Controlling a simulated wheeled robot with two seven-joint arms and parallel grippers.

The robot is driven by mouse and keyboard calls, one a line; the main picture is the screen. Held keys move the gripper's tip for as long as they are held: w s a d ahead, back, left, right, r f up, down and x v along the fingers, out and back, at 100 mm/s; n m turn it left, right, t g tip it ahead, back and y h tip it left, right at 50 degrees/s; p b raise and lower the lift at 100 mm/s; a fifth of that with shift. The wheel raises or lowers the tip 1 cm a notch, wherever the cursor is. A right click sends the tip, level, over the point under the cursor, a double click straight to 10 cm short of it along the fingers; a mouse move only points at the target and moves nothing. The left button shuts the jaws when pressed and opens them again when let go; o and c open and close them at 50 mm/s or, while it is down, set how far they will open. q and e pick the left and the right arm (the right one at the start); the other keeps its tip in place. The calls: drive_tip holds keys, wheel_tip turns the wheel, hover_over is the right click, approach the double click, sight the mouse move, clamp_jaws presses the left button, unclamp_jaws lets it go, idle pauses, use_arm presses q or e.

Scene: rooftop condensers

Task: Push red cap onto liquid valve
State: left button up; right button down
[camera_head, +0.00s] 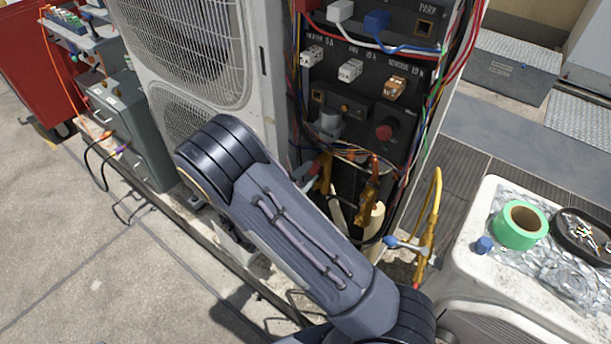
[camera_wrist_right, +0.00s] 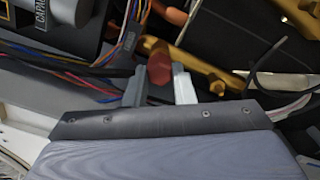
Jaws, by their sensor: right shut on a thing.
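In the right wrist view, my right gripper (camera_wrist_right: 159,86) is shut on the red cap (camera_wrist_right: 159,66), which sits between its two pale fingers. The cap's far end overlaps a brass valve body (camera_wrist_right: 207,68) area in the picture; I cannot tell whether they touch. In the head view, two brass valves show below the control panel, one (camera_head: 325,172) beside my right arm and one (camera_head: 368,199) further right. I cannot tell which is the liquid valve. My left gripper is not in view.
The open condenser's wiring panel (camera_head: 352,100) has loose coloured wires close by. A yellow hose (camera_head: 434,215) with a blue-handled fitting (camera_head: 402,243) stands right of the valves. A white unit (camera_head: 474,270) carries green tape (camera_head: 520,225), a blue cap (camera_head: 483,245) and a black tray (camera_head: 566,238).

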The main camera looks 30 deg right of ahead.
drive_tip(key=shift+w+d, duration=0.25)
drive_tip(key=shift+d, duration=0.45)
idle(0.8)
drive_tip(key=c, duration=1.1)
unclamp_jaws()
drive_tip(key=v, duration=0.8)
drive_tip(key=shift+d, duration=0.15)
